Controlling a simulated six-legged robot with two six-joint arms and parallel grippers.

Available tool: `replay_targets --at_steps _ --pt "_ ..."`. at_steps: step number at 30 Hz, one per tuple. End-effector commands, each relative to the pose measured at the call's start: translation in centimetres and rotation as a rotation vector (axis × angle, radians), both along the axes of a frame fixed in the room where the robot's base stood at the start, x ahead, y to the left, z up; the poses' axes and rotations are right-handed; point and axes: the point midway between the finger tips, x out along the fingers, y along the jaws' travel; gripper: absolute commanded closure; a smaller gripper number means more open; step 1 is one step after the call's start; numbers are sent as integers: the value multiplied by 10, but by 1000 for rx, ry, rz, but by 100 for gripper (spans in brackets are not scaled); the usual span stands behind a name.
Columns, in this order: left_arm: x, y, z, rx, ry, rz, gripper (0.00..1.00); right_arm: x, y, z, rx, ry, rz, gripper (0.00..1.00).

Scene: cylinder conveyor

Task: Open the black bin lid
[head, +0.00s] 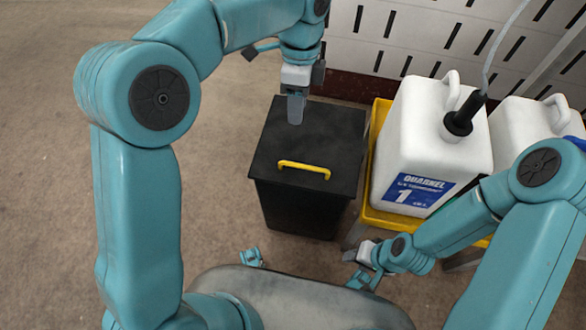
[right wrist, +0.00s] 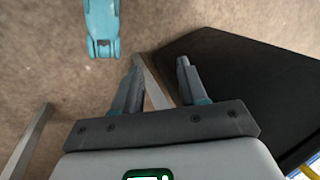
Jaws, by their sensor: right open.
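The black bin (head: 298,215) stands on the floor at the middle of the head view. Its flat black lid (head: 265,150) lies closed on top, with a yellow bar handle (head: 303,168) near the edge closer to me. My left gripper (head: 295,112) points down over the far part of the lid, behind the handle and apart from it. Its fingers overlap in the picture, so its opening is hidden. My right gripper (head: 362,275) is low, to the right of the bin's near side. In the right wrist view my right gripper (right wrist: 160,72) is open and empty, with the black bin (right wrist: 235,90) beside it.
A white jug (head: 410,130) with a blue label and a black cap with a hose stands in a yellow tray (head: 372,150) right of the bin. Another white jug (head: 525,125) stands further right. A slotted white panel (head: 400,40) is behind. Brown floor left of the bin is clear.

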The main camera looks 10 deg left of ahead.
Motion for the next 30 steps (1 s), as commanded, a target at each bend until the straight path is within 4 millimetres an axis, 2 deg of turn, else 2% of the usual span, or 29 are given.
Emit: replay_targets --at_steps 1,5,21,25,30 --pt "-1 0 2 4 -1 -20 62 0 0 -7 0 -1 0 58" --pt "-4 1 -1 9 6 -39 62 0 0 -12 0 -1 0 58" --pt "-27 2 -121 8 8 -35 62 9 -8 -66 -7 -16 -34 58" --pt "-31 2 -140 8 8 -34 62 11 -10 -73 -8 -19 -41 58" --pt "-34 2 -150 7 7 -34 62 12 -11 -77 -9 -22 -45 58"
